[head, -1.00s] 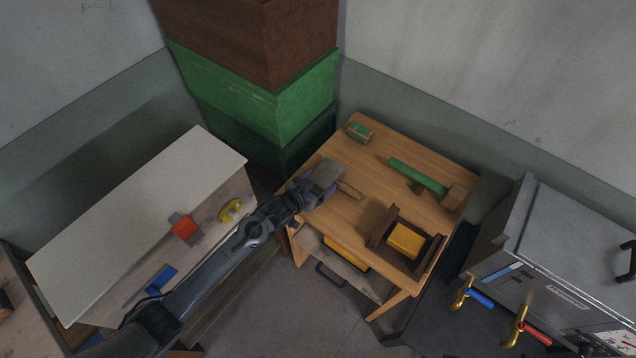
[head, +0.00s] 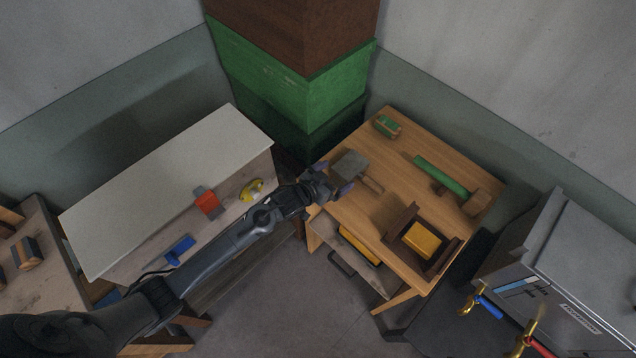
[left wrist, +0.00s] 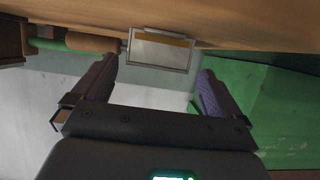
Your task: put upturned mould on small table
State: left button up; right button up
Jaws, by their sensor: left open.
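A wooden table (head: 408,147) with a drawer stands right of centre. On its front right part sits a dark brown frame (head: 398,222) around a yellow block (head: 423,239); I cannot tell for sure whether this is the mould. My left gripper (head: 326,182) is open and empty at the table's left edge, just left of a grey block-shaped tool (head: 350,165) with a wooden handle. In the left wrist view a grey metal face (left wrist: 160,52) lies beyond and between the open fingers (left wrist: 158,76), apart from them. My right gripper is out of view.
A green-handled tool (head: 440,175) and a small green block (head: 387,126) lie on the table. Green and brown hive boxes (head: 300,95) stand behind. A white-topped bench (head: 165,180) is at left, another wooden surface (head: 50,285) at far left, a grey metal cabinet (head: 590,255) at right.

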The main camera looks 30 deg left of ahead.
pick_arm(q)
jog(key=s+r+g+y, duration=0.1)
jog(key=s+r+g, duration=0.1)
jog(key=s, duration=0.9)
jog(key=s+a+r+g+y+p, duration=0.1)
jog(key=s+g, duration=0.3)
jog(key=s, duration=0.7)
jog(key=s+a+r+n+g+y, duration=0.1)
jog(key=s+r+g, duration=0.1)
jog(key=s, duration=0.9)
jog(key=shift+r+g+y, duration=0.3)
jog(key=shift+r+g, duration=0.05)
jog(key=shift+g, duration=0.35)
jog(key=shift+d, duration=0.1)
